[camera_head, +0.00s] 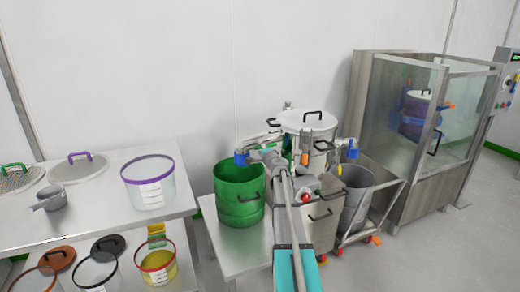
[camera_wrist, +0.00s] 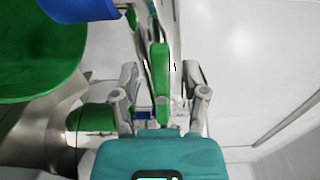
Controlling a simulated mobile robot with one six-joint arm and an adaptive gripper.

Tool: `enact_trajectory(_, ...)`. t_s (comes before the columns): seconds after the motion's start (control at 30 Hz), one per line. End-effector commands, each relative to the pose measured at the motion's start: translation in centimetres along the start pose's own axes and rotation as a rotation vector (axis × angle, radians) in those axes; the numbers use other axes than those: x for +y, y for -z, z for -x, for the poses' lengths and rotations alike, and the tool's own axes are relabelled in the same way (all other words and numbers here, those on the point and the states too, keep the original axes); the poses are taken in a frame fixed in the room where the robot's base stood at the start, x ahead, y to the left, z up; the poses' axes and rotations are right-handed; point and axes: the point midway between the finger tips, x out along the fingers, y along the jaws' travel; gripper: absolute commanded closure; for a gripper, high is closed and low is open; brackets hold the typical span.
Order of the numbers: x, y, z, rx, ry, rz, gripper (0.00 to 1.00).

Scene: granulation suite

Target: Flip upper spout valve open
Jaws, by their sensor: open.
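A green lever handle (camera_wrist: 160,75) stands upright between the two fingers of my gripper (camera_wrist: 160,88) in the wrist view. The fingers are spread, one on each side, with a visible gap to the lever. In the head view my gripper (camera_head: 278,166) is in front of the steel vessel (camera_head: 314,150) with a white lid, and my arm hides part of the vessel's front. A spout with a blue end (camera_head: 240,158) reaches out from the vessel's left side, over the green bucket (camera_head: 239,201). The valve body behind the lever is mostly hidden.
A grey bin (camera_head: 356,198) stands right of the vessel, below another blue fitting (camera_head: 351,150). A glass-sided cabinet (camera_head: 420,125) is at the right. A shelf table (camera_head: 75,222) on the left holds a clear purple-rimmed tub (camera_head: 149,187) and several other containers.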

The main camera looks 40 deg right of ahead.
Motion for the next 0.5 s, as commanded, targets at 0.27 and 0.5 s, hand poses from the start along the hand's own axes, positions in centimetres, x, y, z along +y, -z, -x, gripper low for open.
enact_trajectory(0.27,0.0,-0.1,3.9,0.001,0.000,0.000,0.43)
enact_trajectory(0.5,0.0,-0.1,7.8,0.001,0.000,0.000,0.43)
